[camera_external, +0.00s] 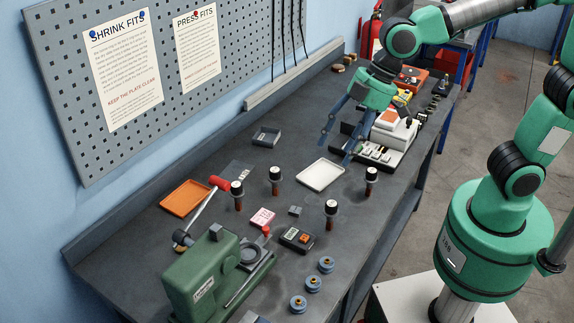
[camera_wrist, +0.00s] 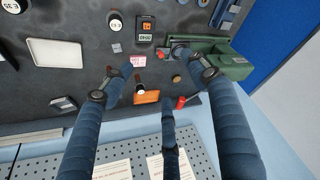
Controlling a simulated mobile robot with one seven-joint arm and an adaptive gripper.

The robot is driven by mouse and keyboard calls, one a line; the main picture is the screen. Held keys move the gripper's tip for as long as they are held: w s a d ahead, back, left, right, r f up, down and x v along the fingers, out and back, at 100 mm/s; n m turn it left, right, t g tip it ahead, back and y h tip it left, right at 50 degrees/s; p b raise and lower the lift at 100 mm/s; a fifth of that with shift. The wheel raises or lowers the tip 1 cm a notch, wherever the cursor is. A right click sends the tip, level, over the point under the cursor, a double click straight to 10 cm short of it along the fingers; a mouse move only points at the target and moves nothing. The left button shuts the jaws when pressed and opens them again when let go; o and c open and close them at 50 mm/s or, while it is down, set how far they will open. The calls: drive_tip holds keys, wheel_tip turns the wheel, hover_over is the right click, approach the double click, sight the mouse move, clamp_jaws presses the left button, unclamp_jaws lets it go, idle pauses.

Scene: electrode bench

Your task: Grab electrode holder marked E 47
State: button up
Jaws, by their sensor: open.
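Several electrode holders with dark caps, pale tops and brownish lower parts stand upright on the bench. In the external view one is near the orange tray (camera_external: 237,189), one right of it (camera_external: 275,174), one nearer the front (camera_external: 331,208) and one right of the white tray (camera_external: 371,175). Wrist-view holders show at the top left (camera_wrist: 12,5), top middle (camera_wrist: 115,24) and between my fingers (camera_wrist: 138,87). I cannot read E 47 on any of them. My gripper (camera_external: 338,150) is open and empty above the bench, near the white tray; its spread fingers also show in the wrist view (camera_wrist: 155,74).
A white tray (camera_external: 320,175) and an orange tray (camera_external: 171,197) lie on the bench. A green press (camera_external: 200,280) with a red-knobbed lever stands at the front left. A meter (camera_external: 297,238), pink card (camera_external: 262,217) and blue spools (camera_external: 314,283) lie nearby. A pegboard (camera_external: 80,120) stands behind.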

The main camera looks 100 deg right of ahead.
drive_tip(key=w+d+f+p, duration=0.35)
drive_tip(key=w+d, duration=0.45)
drive_tip(key=w, duration=0.3)
drive_tip(key=p, duration=0.3)
approach(239, 184)
drive_tip(key=r, duration=0.1)
drive_tip(key=shift+d+r+g, duration=0.1)
drive_tip(key=shift+g, duration=0.2)
drive_tip(key=shift+b+x, duration=0.5)
drive_tip(key=shift+x, duration=3.8)
drive_tip(key=shift+b+x, duration=0.35)
drive_tip(key=shift+x, duration=2.25)
